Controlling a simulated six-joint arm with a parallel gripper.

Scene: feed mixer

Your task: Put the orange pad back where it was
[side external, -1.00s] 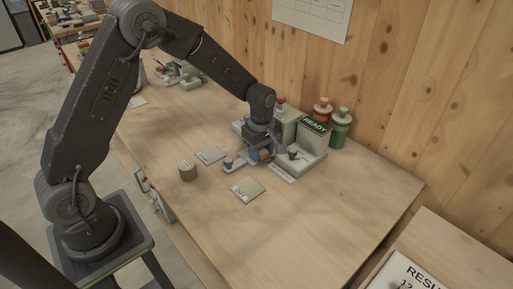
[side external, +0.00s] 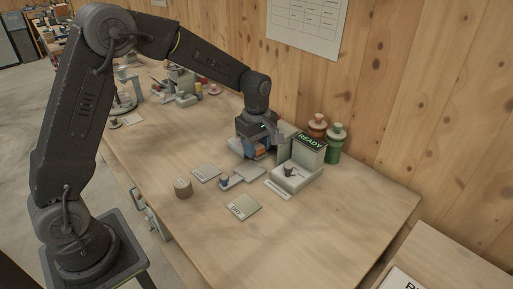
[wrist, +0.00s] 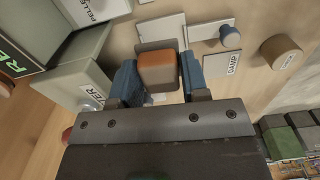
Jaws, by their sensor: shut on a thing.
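The orange pad (wrist: 158,57) is a small block with an orange top and a browner front face, held between the two blue fingers of my gripper (wrist: 157,82) in the wrist view. In the side view the pad (side external: 263,151) shows as a bit of orange at my gripper (side external: 260,154). My gripper is shut on it, in front of the grey mixer housing. A bare light grey plate (side external: 249,172) lies just below and in front of it. The pad appears raised above the table; the exact gap is hard to tell.
A READY unit (side external: 310,143) with a small dark cup (side external: 289,171) stands to the right. A blue peg (side external: 224,181), a wooden cylinder (side external: 183,188), a DAMP card (side external: 205,173) and a DRY card (side external: 242,207) lie left and front. Green (side external: 335,144) and orange-brown bottles stand behind. The front right table is clear.

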